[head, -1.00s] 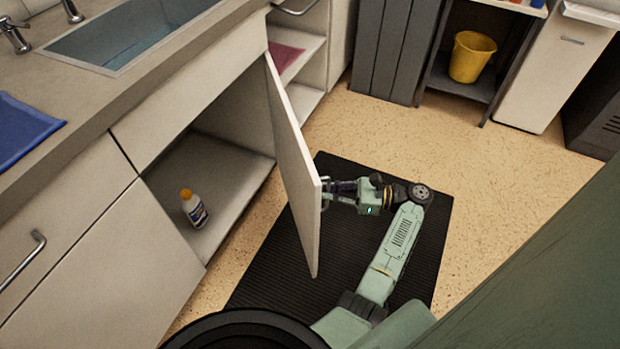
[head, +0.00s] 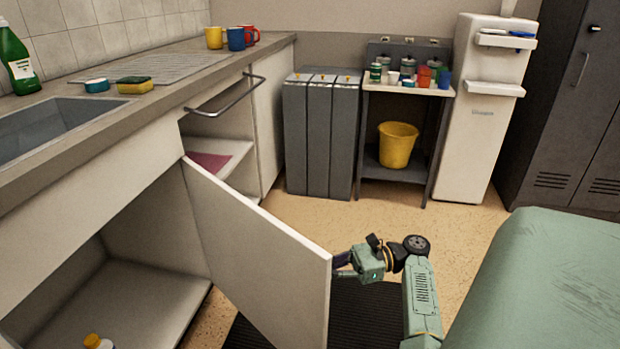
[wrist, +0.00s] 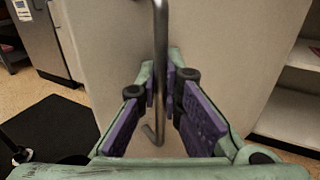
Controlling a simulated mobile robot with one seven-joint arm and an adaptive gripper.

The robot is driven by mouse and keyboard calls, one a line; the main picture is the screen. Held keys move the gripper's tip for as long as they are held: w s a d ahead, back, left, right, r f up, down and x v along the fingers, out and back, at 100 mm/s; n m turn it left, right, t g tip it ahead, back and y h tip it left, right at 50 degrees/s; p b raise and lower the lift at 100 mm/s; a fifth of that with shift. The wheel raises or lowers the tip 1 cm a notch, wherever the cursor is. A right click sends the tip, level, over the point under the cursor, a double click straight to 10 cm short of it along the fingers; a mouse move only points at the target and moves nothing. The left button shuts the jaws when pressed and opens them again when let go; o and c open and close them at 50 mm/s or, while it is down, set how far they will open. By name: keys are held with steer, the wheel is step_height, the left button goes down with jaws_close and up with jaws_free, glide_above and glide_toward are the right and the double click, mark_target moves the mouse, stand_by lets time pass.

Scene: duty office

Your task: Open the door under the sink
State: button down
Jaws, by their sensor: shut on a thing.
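The door under the sink (head: 262,255) stands swung out from the counter, and the cupboard (head: 125,290) behind it is open to view. In the wrist view the door's outer face (wrist: 215,50) fills the middle, with its metal bar handle (wrist: 160,60) running upright. My gripper (wrist: 162,85) has its purple-padded fingers on both sides of the handle and is shut on it. In the head view my gripper (head: 343,264) is at the door's free edge, its fingertips mostly hidden behind the door. The sink (head: 50,130) is in the counter at the left.
A bottle with a yellow cap (head: 95,342) is in the cupboard, cut off by the frame. A black mat (head: 375,310) lies under my arm. Grey bins (head: 322,135), a shelf with a yellow bucket (head: 397,145) and a white fridge (head: 478,130) stand behind. Tan floor is free before them.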

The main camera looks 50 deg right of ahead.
steer(key=shift+s+d+f+b, duration=0.15)
steer(key=shift+d+b, duration=0.25)
steer(key=shift+d, duration=0.25)
steer(key=c, duration=1.7)
jaws_free()
steer(key=shift+r, duration=0.2)
